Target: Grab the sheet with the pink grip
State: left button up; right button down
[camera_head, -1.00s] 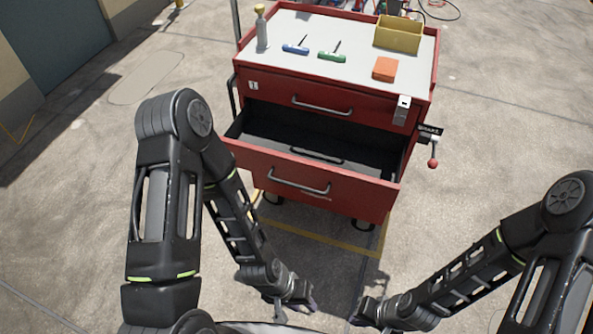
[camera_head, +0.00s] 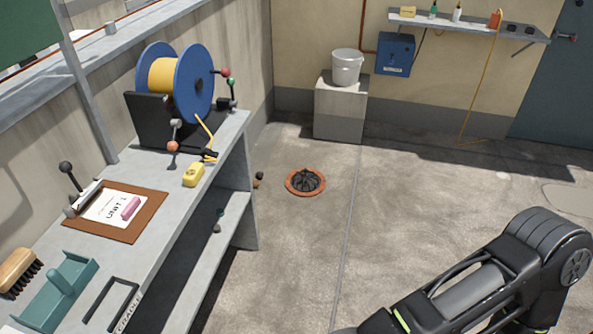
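A white sheet (camera_head: 103,209) with dark writing lies on a brown board (camera_head: 150,218) on the grey bench at the left. A pink grip (camera_head: 130,208) sits on the sheet's right part. A metal clip (camera_head: 82,196) with a black-knobbed lever stands at the board's left edge and appears to touch the sheet. One black arm of mine shows at the lower right, well away from the sheet. Neither of my grippers is in the picture.
The bench (camera_head: 170,240) also holds a brush (camera_head: 17,272), a teal tray (camera_head: 58,292), a black frame (camera_head: 112,305), a yellow block (camera_head: 194,175) and a blue reel (camera_head: 180,82). A floor drain (camera_head: 305,181) lies right of the bench; open concrete surrounds it.

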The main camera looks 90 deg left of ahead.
aim_at(116, 209)
jog(key=u, duration=4.15)
jog(key=i+l, duration=0.15)
jog(key=l, duration=0.2)
jog(key=i+l, duration=0.1)
jog(key=l, duration=0.3)
jog(key=i+l, duration=0.15)
jog(key=l, duration=0.2)
jog(key=i+l, duration=0.15)
jog(key=l, duration=0.2)
jog(key=i+l, duration=0.1)
jog(key=l, duration=0.25)
